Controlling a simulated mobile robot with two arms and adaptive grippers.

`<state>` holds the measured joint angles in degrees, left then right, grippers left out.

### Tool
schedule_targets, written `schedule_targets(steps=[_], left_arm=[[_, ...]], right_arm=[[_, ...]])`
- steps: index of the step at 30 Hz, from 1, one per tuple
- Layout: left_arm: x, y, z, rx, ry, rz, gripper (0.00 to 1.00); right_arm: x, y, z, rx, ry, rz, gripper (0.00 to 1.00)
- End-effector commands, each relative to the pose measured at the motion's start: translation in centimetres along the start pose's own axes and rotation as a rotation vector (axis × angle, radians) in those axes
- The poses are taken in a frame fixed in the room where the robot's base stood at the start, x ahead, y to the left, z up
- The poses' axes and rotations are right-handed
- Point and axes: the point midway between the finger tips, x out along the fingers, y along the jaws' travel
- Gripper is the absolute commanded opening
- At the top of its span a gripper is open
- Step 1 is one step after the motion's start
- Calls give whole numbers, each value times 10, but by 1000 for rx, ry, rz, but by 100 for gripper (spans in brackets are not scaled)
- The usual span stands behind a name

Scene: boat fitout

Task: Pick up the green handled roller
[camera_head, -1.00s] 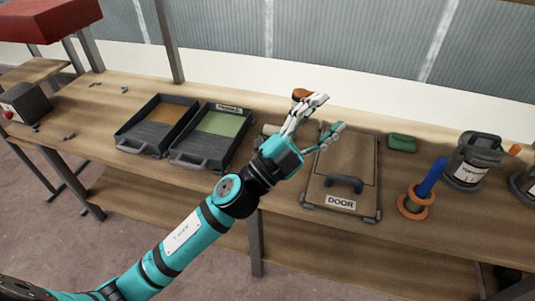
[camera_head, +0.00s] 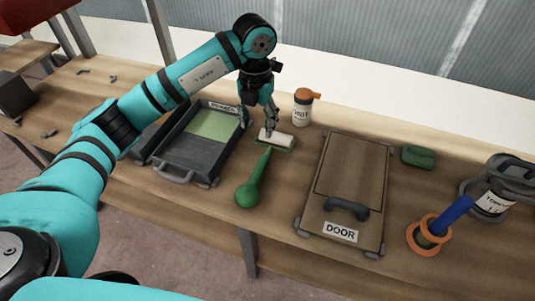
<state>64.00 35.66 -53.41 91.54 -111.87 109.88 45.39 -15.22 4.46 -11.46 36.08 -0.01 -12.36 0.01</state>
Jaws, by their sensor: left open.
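The green handled roller (camera_head: 250,188) lies on the wooden bench between the paint tray and the door panel. Its green handle points toward the bench's front edge, and its white roller head (camera_head: 276,140) is at the far end. My left gripper (camera_head: 268,125) points down, open, just above or beside the roller head. I cannot tell whether the fingers touch it. The handle is clear of the gripper. My right gripper is not in view.
A tray with a green pad (camera_head: 178,165) stands left of the roller. A bottle with an orange cap (camera_head: 302,107) stands behind it. The door panel (camera_head: 313,213) lies to the right, with a green block (camera_head: 418,157) and a blue-handled tool with orange rings (camera_head: 440,225) beyond.

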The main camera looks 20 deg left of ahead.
Motion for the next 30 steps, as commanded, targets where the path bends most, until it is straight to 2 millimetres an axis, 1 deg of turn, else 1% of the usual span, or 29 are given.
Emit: schedule_targets(steps=[2,4,6,9,12,14,17,18,22,26,30], left_arm=[[10,1,-2,-1,7,5,52],[24,0,-2,1,8,3,52],[40,0,-2,0,9,2,52],[62,-1,-2,2,9,0,52],[83,-1,-2,1,8,0,52],[94,-1,-2,2,7,0,52],[108,-2,-1,2,5,-2,52],[112,-2,-1,2,5,-1,52],[119,-2,-1,4,3,-3,52],[132,-6,1,4,6,-2,52],[154,-10,4,3,7,-2,52]], right_arm=[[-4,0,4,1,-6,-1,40],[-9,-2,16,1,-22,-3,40],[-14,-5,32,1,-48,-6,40],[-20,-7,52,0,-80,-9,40],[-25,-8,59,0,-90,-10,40],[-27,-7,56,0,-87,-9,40],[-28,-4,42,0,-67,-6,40],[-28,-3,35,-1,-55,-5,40],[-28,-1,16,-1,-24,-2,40],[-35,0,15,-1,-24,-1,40],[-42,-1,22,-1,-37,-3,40]])
